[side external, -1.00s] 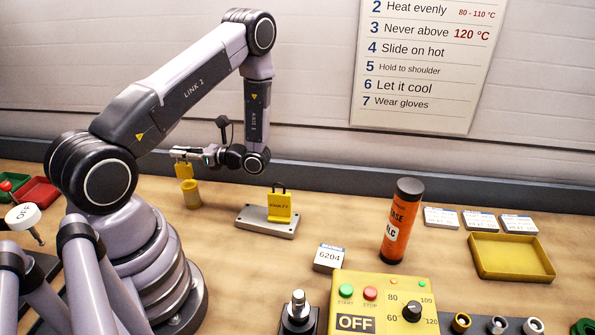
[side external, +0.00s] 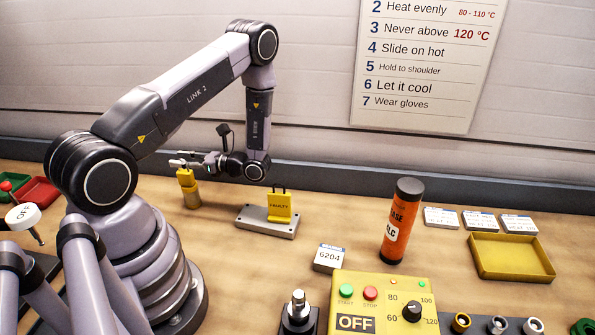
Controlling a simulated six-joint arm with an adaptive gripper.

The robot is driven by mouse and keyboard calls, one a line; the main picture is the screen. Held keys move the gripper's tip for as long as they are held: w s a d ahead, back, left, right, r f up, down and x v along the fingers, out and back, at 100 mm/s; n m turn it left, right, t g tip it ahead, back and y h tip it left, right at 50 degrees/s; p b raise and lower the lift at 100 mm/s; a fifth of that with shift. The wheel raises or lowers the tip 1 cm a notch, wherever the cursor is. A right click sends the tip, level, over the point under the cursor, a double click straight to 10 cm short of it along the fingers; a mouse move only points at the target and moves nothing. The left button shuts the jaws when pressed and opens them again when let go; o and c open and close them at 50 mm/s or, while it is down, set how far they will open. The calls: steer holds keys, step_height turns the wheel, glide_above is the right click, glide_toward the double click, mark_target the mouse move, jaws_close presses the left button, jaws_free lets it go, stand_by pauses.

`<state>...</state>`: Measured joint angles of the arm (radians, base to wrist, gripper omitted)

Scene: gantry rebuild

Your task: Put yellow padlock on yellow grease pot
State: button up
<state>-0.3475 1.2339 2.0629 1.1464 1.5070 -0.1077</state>
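The yellow padlock (side external: 186,178) is upright at the yellow grease pot (side external: 191,196), at the left of the bench. Its lower part meets the pot's top; whether it rests on the rim or sits partly inside cannot be told. My gripper (side external: 180,162) is right at the padlock's top, with its fingers pointing left. The fingers are small here and the shackle cannot be made out, so whether they still grip it is unclear.
A grey plate (side external: 264,226) with a yellow FAULTY tag (side external: 279,206) stands to the right of the pot. An orange grease tube (side external: 402,222), a yellow tray (side external: 512,275) and a yellow control box (side external: 395,290) are farther right. Red and green bins (side external: 38,191) are at far left.

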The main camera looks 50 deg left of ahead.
steer(key=shift+r, duration=0.15)
steer(key=v, duration=1.1)
step_height(320, 180, up, 7)
steer(key=w+d+n+t+h, duration=0.1)
steer(key=d+n+h, duration=0.2)
steer(key=s+d+r+n+t+h, duration=0.3)
steer(key=s+d+r+t+h, duration=0.2)
steer(key=r, duration=0.5)
steer(key=s+d+r+n+t+h, duration=0.3)
steer(key=s+d+r+t+h, duration=0.2)
steer(key=d+r+t, duration=0.4)
step_height(320, 180, up, 2)
steer(key=s+t, duration=0.1)
steer(key=t, duration=0.2)
steer(key=shift+s+d, duration=0.15)
steer(key=shift+s, duration=0.05)
steer(key=shift+r, duration=0.15)
